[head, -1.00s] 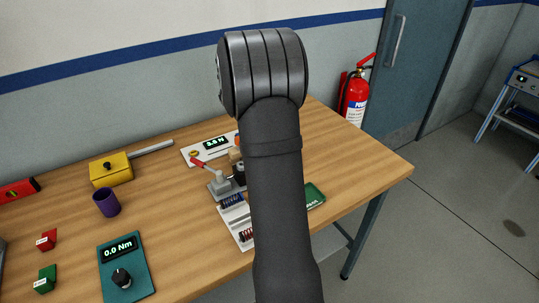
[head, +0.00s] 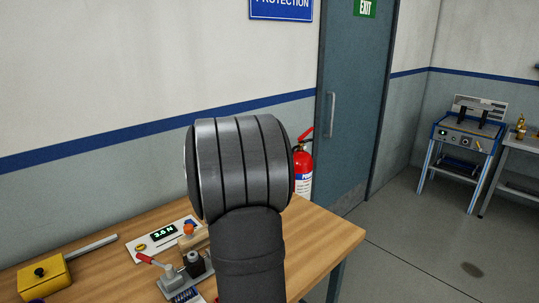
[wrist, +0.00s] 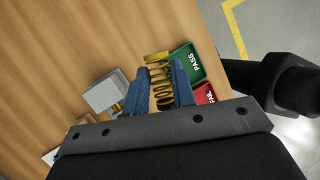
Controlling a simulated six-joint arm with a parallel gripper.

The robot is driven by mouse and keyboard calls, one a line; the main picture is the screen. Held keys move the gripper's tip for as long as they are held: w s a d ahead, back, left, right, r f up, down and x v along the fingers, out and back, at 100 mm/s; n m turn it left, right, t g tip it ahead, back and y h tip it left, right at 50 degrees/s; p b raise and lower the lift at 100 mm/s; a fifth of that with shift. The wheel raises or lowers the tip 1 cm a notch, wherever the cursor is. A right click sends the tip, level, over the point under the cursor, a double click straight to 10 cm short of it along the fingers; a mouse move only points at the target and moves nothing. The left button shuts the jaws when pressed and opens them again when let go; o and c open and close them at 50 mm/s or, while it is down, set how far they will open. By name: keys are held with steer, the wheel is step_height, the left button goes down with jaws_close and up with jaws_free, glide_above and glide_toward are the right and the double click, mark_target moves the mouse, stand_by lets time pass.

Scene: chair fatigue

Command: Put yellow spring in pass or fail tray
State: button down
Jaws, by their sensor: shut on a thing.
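In the wrist view, my gripper (wrist: 162,70) has its blue fingers shut on the yellow spring (wrist: 162,88), whose coils show between them. The green tray marked PASS (wrist: 194,63) lies just beyond and right of the fingers. The red tray marked FAIL (wrist: 204,94) is below it, partly hidden by my gripper. The spring appears above the table; its exact height is not clear. In the head view my arm hides the gripper, the spring and the trays.
A yellow box (head: 44,274) is farther left. A fire extinguisher (head: 303,170) stands behind the table. A grey block (wrist: 106,92) is left of my fingers.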

steer(key=w+d+f+m+g+y, duration=0.1)
steer(key=f+m+y, duration=0.1)
steer(key=m, duration=0.5)
steer(key=w+d+f+m+g+y, duration=0.1)
steer(key=f+m+g+y, duration=0.1)
steer(key=m, duration=0.5)
steer(key=w+d+f+m+g+y, duration=0.1)
steer(key=w+f+m+g+y, duration=0.1)
steer(key=m, duration=0.4)
steer(key=shift+w+d+f+m+y, duration=0.1)
steer(key=shift+d+f+m+y, duration=0.25)
steer(key=shift+f, duration=0.3)
steer(key=m, duration=0.1)
steer(key=m+y, duration=0.1)
steer(key=w+f+m, duration=0.1)
steer(key=m, duration=0.1)
steer(key=shift+d+t+y, duration=0.25)
steer(key=shift+d+t, duration=0.1)
steer(key=shift+t, duration=0.05)
steer(key=m, duration=0.2)
steer(key=w+d+m+t+y, duration=0.1)
steer(key=shift+w+f+m, duration=0.15)
steer(key=shift+f+m, duration=0.2)
steer(key=shift+f, duration=0.05)
